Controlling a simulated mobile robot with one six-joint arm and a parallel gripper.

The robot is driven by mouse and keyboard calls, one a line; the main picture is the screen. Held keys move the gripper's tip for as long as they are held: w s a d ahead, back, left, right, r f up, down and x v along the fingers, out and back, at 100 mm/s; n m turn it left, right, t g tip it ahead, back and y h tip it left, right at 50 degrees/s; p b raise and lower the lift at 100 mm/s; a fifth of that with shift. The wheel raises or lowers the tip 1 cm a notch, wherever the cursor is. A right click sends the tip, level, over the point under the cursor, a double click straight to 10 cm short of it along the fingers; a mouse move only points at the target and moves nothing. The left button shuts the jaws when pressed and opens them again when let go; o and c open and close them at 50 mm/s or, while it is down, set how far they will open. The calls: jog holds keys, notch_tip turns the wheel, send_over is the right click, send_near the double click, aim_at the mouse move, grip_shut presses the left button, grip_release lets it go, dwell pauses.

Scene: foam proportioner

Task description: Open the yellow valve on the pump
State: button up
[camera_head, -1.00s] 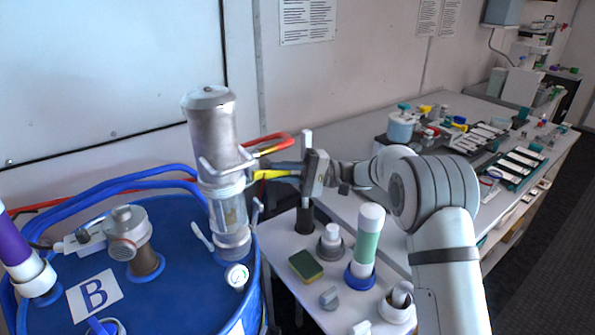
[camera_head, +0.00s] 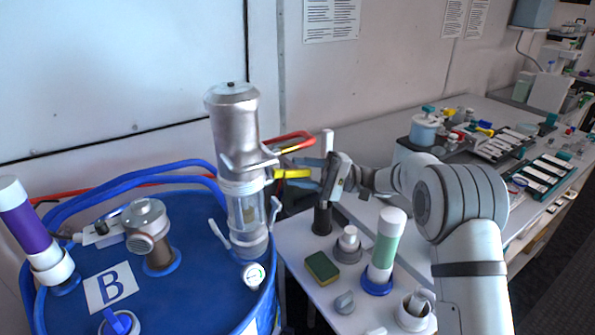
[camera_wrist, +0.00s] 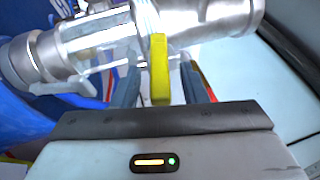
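The pump (camera_head: 232,125) is a silver upright cylinder with a clear lower section, standing on the blue drum. Its yellow valve handle (camera_head: 291,173) sticks out to the right, towards my gripper (camera_head: 305,173). In the wrist view the yellow valve handle (camera_wrist: 159,70) lies between the two blue-grey fingers of my gripper (camera_wrist: 161,85). The gripper is open, with a visible gap on each side of the handle. The pump body (camera_wrist: 205,18) lies across the top of the wrist view, just beyond the fingertips. The handle's far end at the pump is partly hidden.
The blue drum (camera_head: 190,235) carries a label B, a grey fitting (camera_head: 148,228) and a purple tube (camera_head: 25,222). A red handle (camera_head: 292,141) is behind the yellow one. The table below my arm holds a sponge (camera_head: 322,267), a green-white bottle (camera_head: 386,243) and several grey parts.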

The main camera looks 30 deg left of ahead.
aim_at(308, 173)
jog(key=b+v, duration=0.2)
jog(key=v, duration=0.5)
jog(key=shift+w+d, duration=0.2)
jog(key=shift+d, duration=0.15)
jog(key=shift+f, duration=0.1)
